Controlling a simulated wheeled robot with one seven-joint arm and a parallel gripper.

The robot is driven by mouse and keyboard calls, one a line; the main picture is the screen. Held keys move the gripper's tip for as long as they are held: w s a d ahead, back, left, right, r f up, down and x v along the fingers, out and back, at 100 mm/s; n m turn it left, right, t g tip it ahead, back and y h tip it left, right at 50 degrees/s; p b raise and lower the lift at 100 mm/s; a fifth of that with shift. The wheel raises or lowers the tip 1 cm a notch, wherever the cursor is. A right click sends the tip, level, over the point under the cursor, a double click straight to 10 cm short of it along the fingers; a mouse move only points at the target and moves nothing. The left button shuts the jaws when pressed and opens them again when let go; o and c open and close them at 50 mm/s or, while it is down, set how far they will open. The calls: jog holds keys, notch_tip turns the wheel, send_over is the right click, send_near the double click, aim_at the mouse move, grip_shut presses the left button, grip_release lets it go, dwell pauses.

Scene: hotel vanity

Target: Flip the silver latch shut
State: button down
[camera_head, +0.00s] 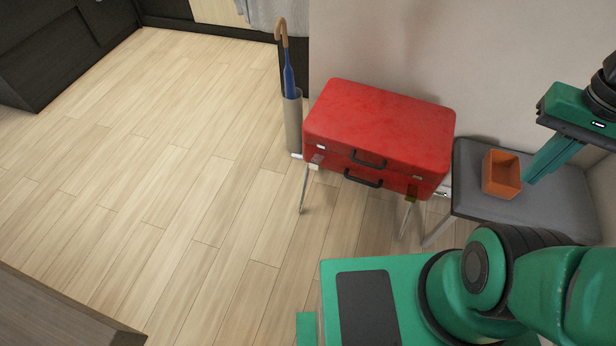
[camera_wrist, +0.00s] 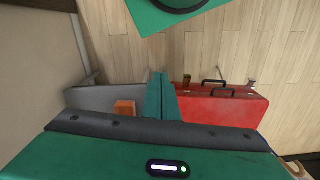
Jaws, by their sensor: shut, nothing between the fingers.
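A red suitcase (camera_head: 378,125) lies on a stand with thin metal legs against the wall. It also shows in the wrist view (camera_wrist: 215,108). A silver latch (camera_head: 316,159) sticks out at the left end of its front face; in the wrist view the silver latch (camera_wrist: 251,84) is at the far right. A brass-coloured latch (camera_head: 411,193) is at the front's right end and shows in the wrist view (camera_wrist: 187,79). Two black handles (camera_head: 364,182) are between them. My gripper (camera_head: 527,180) is shut and empty, right of the suitcase and well apart from both latches.
An orange open box (camera_head: 501,174) sits on a grey bench (camera_head: 470,190) close to my gripper. An umbrella (camera_head: 289,75) stands in a tall holder (camera_head: 293,125) left of the suitcase. The wooden floor (camera_head: 190,160) in front and left is clear.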

jog(key=w+a+f+n+g+h, duration=0.1)
jog(key=w+a+f+n+h, duration=0.1)
jog(key=w+a+f+n, duration=0.3)
jog(key=w+a+f+n+h, duration=0.1)
jog(key=w+f+n, duration=0.15)
jog(key=w, duration=0.55)
jog(key=w+a+f+n+g+h, duration=0.1)
jog(key=w+a+f+n+h, duration=0.1)
jog(key=w+a+f+n, duration=0.3)
jog(key=w+a+f+n+t+h, duration=0.3)
jog(key=w+a+f+n+h, duration=0.3)
jog(key=a+f, duration=0.5)
jog(key=s+a+f+n+t+y, duration=0.2)
jog(key=s+a+f+n+t, duration=0.2)
jog(key=a+f+n+t, duration=0.3)
jog(key=s+a+f+n+t+y, duration=0.2)
jog(key=a+f+n+t, duration=0.5)
jog(key=a+f+n, duration=0.4)
jog(key=shift+s+a+f+n, duration=0.35)
jog(key=shift+s+a+f, duration=0.45)
jog(key=shift+a, duration=0.4)
jog(key=shift+r, duration=0.1)
